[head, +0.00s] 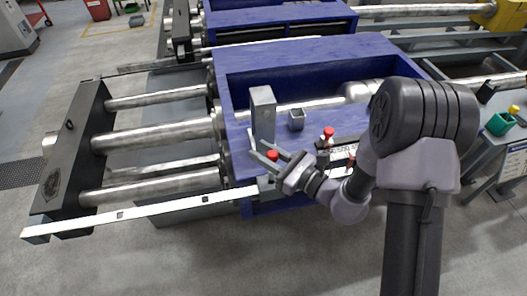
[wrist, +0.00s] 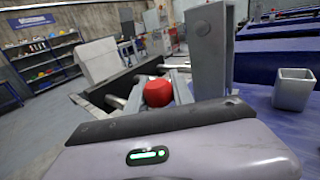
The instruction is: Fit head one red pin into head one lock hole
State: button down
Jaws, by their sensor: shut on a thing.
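My gripper (head: 264,151) is shut on a red-topped pin (head: 272,156) beside a tall grey upright post (head: 263,112) on the blue machine head. In the wrist view the pin's red cap (wrist: 158,92) shows between the fingers, close to the left of the post (wrist: 208,55). The pin's shank is hidden below the cap and fingers. I cannot make out the lock hole in either view, nor whether the pin's tip is in anything. Another red-topped pin (head: 328,132) stands to the right of my gripper, partly beside my wrist.
A small open grey cup (head: 296,120) stands right of the post; it also shows in the wrist view (wrist: 293,90). A long pale rail (head: 150,210) with dark marks runs left along the front. Thick steel bars (head: 155,137) lead to a dark end plate (head: 75,150).

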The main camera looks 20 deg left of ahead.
jog(key=shift+f+b, duration=2.35)
jog(key=shift+f, duration=0.5)
jog(key=c, duration=1)
grip_release()
jog(key=shift+d, duration=0.1)
jog(key=p+v, duration=0.4)
jog(key=v, duration=1.3)
jog(key=shift+d+r, duration=0.1)
